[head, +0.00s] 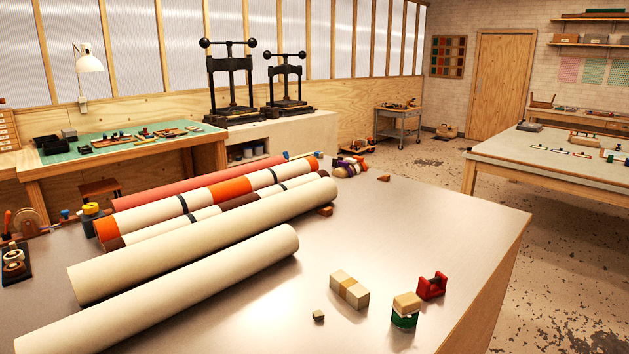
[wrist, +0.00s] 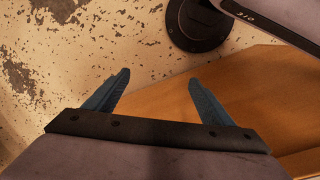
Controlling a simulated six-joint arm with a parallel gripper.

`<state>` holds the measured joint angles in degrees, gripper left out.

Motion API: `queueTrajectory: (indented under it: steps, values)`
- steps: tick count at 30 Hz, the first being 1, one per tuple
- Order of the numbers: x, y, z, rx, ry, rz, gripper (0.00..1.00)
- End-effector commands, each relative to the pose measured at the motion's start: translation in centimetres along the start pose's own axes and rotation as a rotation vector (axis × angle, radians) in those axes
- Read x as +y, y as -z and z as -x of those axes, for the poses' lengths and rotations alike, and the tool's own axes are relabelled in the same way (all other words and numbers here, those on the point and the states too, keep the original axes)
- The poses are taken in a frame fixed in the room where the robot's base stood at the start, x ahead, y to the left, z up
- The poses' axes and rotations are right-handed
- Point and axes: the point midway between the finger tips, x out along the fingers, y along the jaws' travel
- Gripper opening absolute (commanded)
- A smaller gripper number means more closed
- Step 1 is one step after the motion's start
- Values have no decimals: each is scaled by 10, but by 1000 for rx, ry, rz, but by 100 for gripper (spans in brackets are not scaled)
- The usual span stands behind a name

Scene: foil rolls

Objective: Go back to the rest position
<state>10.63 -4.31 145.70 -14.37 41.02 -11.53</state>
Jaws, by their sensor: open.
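My gripper (wrist: 159,91) shows in the wrist view with its two blue-grey fingers spread wide apart. Nothing is between the fingers. Below it in that view are the speckled floor (wrist: 70,50) and a brown wooden surface (wrist: 165,112). A round dark base (wrist: 197,25) and part of a grey arm link, which look like my own, show at the top. The head view does not show my gripper or arm.
In the head view, several long rolls (head: 210,235) lie on the grey table (head: 440,225) at the left. A block (head: 349,289), a small cube (head: 318,315), a green tin (head: 405,317) with a block on it and a red holder (head: 432,286) stand near the front right. The table's middle right is clear.

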Motion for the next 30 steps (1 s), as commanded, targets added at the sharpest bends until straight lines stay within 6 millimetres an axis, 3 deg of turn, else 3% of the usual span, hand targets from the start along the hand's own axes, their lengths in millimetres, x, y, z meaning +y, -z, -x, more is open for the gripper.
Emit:
queueTrajectory:
  steps: [1,3,12,30]
  values:
    - [-7,6,21,20,16,-27,76]
    - [-18,9,35,33,41,-64,76]
    - [-59,17,76,67,129,-178,76]
    - [-67,19,80,72,149,-205,76]
